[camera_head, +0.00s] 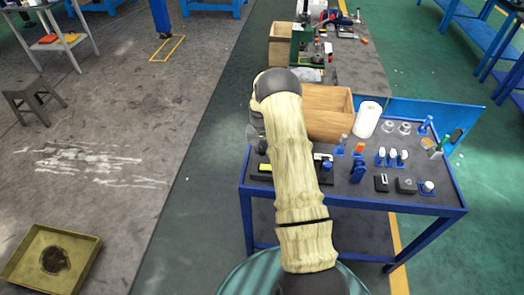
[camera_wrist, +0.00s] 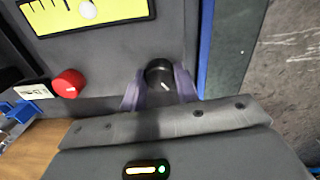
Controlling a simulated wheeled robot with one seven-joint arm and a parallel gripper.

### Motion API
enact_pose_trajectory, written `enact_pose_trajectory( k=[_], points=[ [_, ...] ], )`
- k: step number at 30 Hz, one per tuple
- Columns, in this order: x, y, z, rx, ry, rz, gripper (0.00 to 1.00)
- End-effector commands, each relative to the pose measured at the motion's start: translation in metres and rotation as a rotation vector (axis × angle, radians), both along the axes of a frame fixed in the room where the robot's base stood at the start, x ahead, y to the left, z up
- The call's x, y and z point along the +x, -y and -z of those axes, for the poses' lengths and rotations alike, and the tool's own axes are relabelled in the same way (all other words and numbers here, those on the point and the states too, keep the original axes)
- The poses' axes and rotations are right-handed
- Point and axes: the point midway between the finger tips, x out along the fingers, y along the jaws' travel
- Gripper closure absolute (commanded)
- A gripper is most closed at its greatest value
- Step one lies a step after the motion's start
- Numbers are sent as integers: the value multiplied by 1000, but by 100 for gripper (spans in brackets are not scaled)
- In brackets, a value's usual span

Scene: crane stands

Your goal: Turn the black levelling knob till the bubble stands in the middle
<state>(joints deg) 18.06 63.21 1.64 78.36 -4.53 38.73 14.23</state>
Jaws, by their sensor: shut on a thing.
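The black levelling knob (camera_wrist: 160,72), with a white pointer line, stands between the two purple fingertips of my gripper (camera_wrist: 159,92) in the wrist view. The fingers are shut on it from both sides. The yellow level scale (camera_wrist: 120,10) with black tick marks lies at the upper left of that view. Its pale round bubble (camera_wrist: 88,10) sits about midway along the visible strip. The top of the scale is cut off, so exact centring cannot be told.
A red knob (camera_wrist: 69,83) stands left of the black one, near a white label. Blue parts lie at the far left. In the head view the blue-edged table (camera_head: 330,190) holds several small items, a paper roll (camera_head: 367,119) and a wooden box (camera_head: 328,112).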

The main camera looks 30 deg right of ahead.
Motion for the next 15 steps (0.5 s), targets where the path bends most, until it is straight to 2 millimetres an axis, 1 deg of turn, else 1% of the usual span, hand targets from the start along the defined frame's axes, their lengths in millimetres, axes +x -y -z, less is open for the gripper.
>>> enact_pose_trajectory(
  k=[6,15],
  points=[
    [0,-1,1,0,-1,169,92],
    [0,-1,0,1,-2,296,92]
  ],
)
